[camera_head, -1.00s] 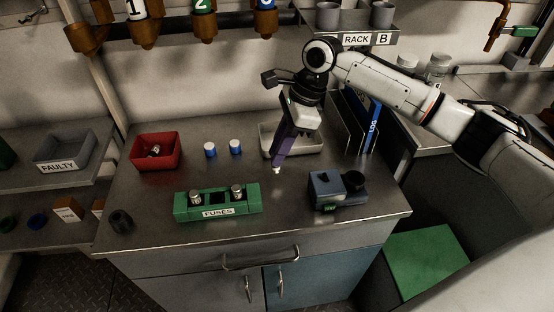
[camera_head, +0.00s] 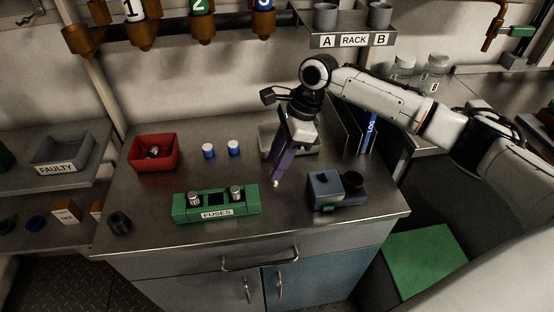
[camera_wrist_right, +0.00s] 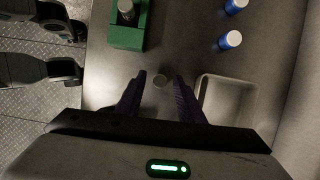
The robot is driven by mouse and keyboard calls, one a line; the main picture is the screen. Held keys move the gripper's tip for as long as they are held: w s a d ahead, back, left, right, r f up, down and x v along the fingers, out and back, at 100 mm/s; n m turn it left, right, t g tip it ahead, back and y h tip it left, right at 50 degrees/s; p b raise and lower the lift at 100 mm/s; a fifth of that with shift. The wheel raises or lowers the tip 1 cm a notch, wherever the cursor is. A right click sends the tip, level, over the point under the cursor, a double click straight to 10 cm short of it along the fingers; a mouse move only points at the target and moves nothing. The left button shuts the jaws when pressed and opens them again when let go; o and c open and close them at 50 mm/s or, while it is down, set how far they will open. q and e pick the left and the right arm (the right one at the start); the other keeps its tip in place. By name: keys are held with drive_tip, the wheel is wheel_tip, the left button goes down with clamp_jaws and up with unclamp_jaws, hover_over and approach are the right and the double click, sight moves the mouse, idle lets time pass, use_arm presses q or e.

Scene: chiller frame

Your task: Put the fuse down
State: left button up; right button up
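My right gripper (camera_head: 277,180) points down over the metal worktop, between the green fuse holder and the blue-grey device. In the right wrist view its two dark purple fingers (camera_wrist_right: 159,82) stand apart. A small fuse (camera_wrist_right: 160,80) shows end-on as a round metal top between the fingertips, with a gap on each side. In the head view only a pale bit of the fuse (camera_head: 276,184) shows at the fingertips, low at the worktop. The green holder (camera_head: 217,213) marked FUSES carries two metal-topped fuses, with a dark space between them. My left gripper is not in view.
A grey tray (camera_head: 268,136) lies behind the gripper. The blue-grey device (camera_head: 325,188) stands to its right. Two blue-and-white cylinders (camera_head: 234,148) and a red bin (camera_head: 134,154) with metal pieces are to the left. The worktop in front of the gripper is clear.

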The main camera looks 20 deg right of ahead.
drive_tip(key=v, duration=1.2)
drive_tip(key=shift+r, duration=0.1)
